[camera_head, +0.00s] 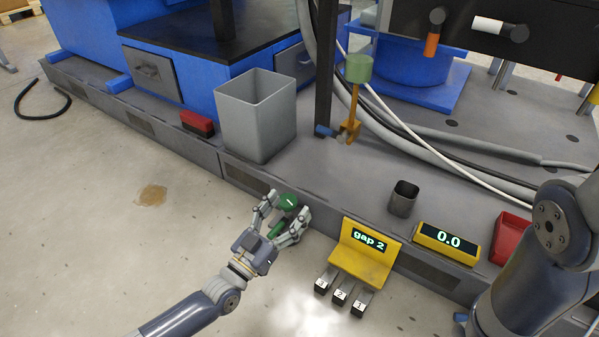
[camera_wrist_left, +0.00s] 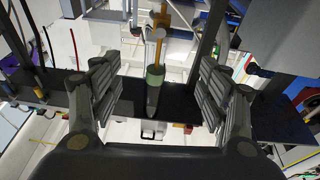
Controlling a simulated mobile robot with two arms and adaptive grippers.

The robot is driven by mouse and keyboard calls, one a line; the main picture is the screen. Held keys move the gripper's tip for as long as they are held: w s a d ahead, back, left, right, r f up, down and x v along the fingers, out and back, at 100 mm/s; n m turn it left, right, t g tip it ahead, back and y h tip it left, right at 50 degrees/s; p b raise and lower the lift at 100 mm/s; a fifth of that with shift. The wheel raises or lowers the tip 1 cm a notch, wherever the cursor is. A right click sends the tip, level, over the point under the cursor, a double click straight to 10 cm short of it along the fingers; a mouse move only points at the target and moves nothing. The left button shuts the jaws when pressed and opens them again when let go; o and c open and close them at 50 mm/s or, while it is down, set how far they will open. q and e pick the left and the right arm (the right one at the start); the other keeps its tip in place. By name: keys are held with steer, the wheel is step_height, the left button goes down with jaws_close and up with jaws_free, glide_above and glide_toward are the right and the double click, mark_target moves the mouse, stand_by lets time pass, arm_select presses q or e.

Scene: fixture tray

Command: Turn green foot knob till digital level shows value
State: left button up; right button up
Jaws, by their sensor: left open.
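A green foot knob (camera_head: 288,202) with a white mark on top shows at the front edge of the grey base. My left gripper (camera_head: 281,218) is open, with its fingers spread on either side of the knob. I cannot tell whether they touch it. The open fingers also show in the left wrist view (camera_wrist_left: 155,92), with a green cylinder and orange part between them in the picture. I cannot tell how far off these are. The yellow digital level (camera_head: 446,243) reads 0.0. A yellow sign box (camera_head: 363,254) reads "gap 2". My right gripper is out of view.
A grey bin (camera_head: 256,115) and a red block (camera_head: 197,123) stand on the base. An orange post with a green top (camera_head: 359,68) stands behind. A dark cup (camera_head: 402,198) and red tray (camera_head: 510,238) are to the right.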

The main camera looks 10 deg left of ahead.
arm_select(q)
steer(key=s+d+r+t+h+p, duration=0.1)
steer(key=s+d+r+p, duration=0.1)
steer(key=r, duration=0.6)
steer(key=s+d+r+t+p, duration=0.2)
steer(key=s+r, duration=0.1)
steer(key=r, duration=0.4)
steer(key=shift+d+r+h, duration=0.2)
steer(key=shift+r+h, duration=0.15)
steer(key=shift+h, duration=0.05)
stand_by(0.9)
